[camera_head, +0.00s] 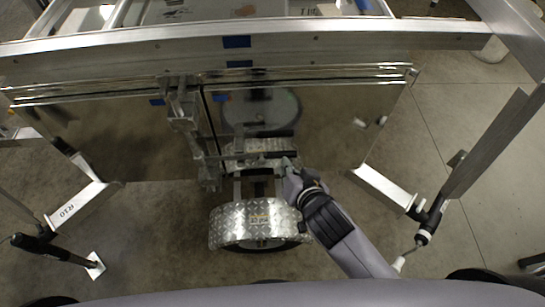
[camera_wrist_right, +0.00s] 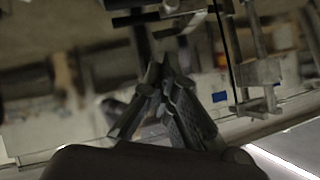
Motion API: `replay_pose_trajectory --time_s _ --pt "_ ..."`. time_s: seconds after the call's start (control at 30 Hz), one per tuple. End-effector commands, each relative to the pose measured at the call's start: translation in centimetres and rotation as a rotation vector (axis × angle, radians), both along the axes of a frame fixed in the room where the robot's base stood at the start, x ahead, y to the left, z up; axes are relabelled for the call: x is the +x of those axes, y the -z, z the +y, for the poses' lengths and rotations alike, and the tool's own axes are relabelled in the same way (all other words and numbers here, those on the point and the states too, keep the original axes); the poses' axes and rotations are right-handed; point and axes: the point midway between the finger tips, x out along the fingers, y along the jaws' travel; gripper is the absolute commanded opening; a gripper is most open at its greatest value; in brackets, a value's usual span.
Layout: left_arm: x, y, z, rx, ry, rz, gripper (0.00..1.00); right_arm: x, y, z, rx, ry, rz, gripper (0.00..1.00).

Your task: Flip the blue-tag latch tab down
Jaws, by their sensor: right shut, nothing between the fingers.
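The metal latch hardware (camera_head: 183,110) is mounted on the trailer's shiny side panel, left of centre, beside a vertical seam. It also shows at the right of the right wrist view (camera_wrist_right: 262,75). Blue tags sit near it: one right of the latch (camera_head: 221,97), one left of it (camera_head: 157,101), and others on the rail above (camera_head: 237,41). One blue tag shows in the wrist view (camera_wrist_right: 220,97). I cannot tell the latch tab's exact position. My right gripper (camera_head: 288,163) is shut and empty, below and right of the latch, apart from it. My left gripper is out of view.
A diamond-plate fender (camera_head: 250,222) over a wheel stands below my right gripper. Silver trailer legs spread left (camera_head: 82,203) and right (camera_head: 385,190). The long top rail (camera_head: 330,43) crosses above. Open concrete floor lies at the right (camera_head: 490,210).

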Motion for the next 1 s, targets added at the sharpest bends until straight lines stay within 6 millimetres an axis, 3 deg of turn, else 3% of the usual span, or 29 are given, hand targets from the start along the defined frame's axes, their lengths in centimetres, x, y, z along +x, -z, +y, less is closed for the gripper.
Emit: replay_pose_trajectory --time_s 0.27,0.73,1.0 --pt "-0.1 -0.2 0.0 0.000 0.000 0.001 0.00 1.0 0.6 0.3 -0.003 -0.001 0.000 0.00" --pt "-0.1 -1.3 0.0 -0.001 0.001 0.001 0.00 8.3 5.3 2.3 -0.003 0.000 -0.001 0.00" --pt "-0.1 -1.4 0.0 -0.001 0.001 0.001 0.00 8.7 8.5 3.6 -0.002 -0.001 0.001 0.00"
